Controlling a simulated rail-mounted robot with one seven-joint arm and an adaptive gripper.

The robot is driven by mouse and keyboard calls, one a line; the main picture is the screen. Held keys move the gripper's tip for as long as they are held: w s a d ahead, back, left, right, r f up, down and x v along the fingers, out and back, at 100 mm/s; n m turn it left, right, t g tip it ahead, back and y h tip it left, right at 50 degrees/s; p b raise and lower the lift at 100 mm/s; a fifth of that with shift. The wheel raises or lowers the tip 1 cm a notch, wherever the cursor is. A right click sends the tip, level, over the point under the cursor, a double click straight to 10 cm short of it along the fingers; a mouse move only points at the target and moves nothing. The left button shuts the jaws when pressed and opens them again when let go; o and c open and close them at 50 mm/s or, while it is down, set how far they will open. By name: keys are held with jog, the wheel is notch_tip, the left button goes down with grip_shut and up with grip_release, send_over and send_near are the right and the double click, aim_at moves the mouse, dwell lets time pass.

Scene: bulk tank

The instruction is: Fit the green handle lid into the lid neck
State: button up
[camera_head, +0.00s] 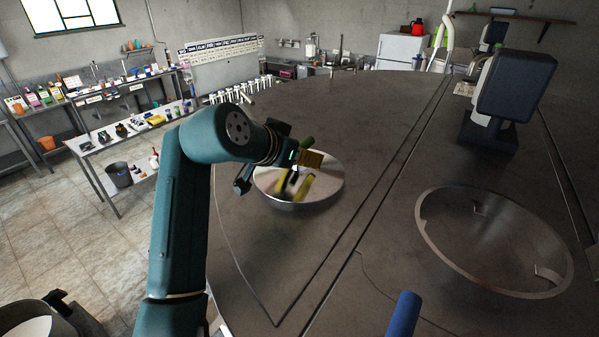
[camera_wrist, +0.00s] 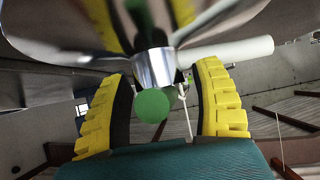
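The lid (camera_head: 325,182) is a shiny, round metal disc on the tank top, left of centre in the head view. Its green handle (camera_head: 307,142) shows at its far side. In the wrist view the green handle end (camera_wrist: 153,105) sits on a silver stem below the mirror-like lid (camera_wrist: 60,25). My gripper (camera_wrist: 160,95) has its yellow fingers on both sides of the handle, with visible gaps. In the head view my gripper (camera_head: 310,159) is over the lid, which reflects yellow fingers. The lid neck (camera_head: 425,228) is a round, open metal rim at the right, with small inner brackets.
A dark box-shaped unit (camera_head: 515,85) stands on the tank top behind the neck. A blue cylinder (camera_head: 403,315) rises at the bottom edge. Bare tank top (camera_head: 385,195) lies between lid and neck. Shelves with bottles (camera_head: 95,95) stand at the far left.

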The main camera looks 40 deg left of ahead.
jog(key=c, duration=1)
jog(key=shift+o, duration=0.2)
jog(key=shift+r, duration=0.15)
